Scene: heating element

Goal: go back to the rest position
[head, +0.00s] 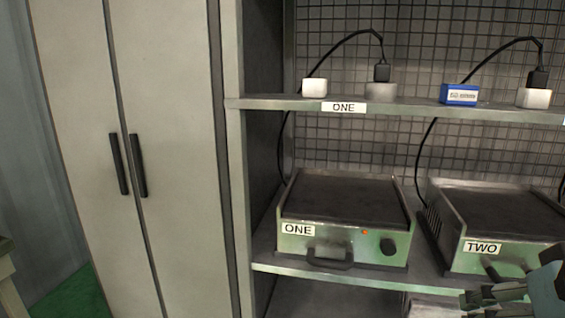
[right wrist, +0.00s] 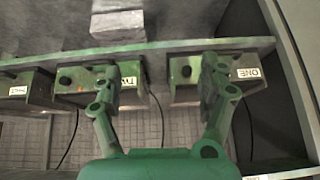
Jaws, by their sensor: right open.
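My right gripper (head: 492,290) is at the lower right edge of the head view, in front of the heating element labelled TWO (head: 497,215). In the right wrist view, the green fingers of my right gripper (right wrist: 160,75) are spread wide with nothing between them. That view is upside down, with heating element TWO (right wrist: 75,92) near the left finger and heating element ONE (right wrist: 190,88) near the right finger. In the head view, heating element ONE (head: 345,205) sits on the lower shelf, with a front handle and a black knob. My left gripper is not in view.
The upper shelf (head: 420,108) holds white blocks (head: 314,87), a blue box (head: 459,94) and black plugs with cables. A grey cabinet (head: 165,150) with two dark handles stands at left. A further unit (right wrist: 25,90) shows at left in the wrist view.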

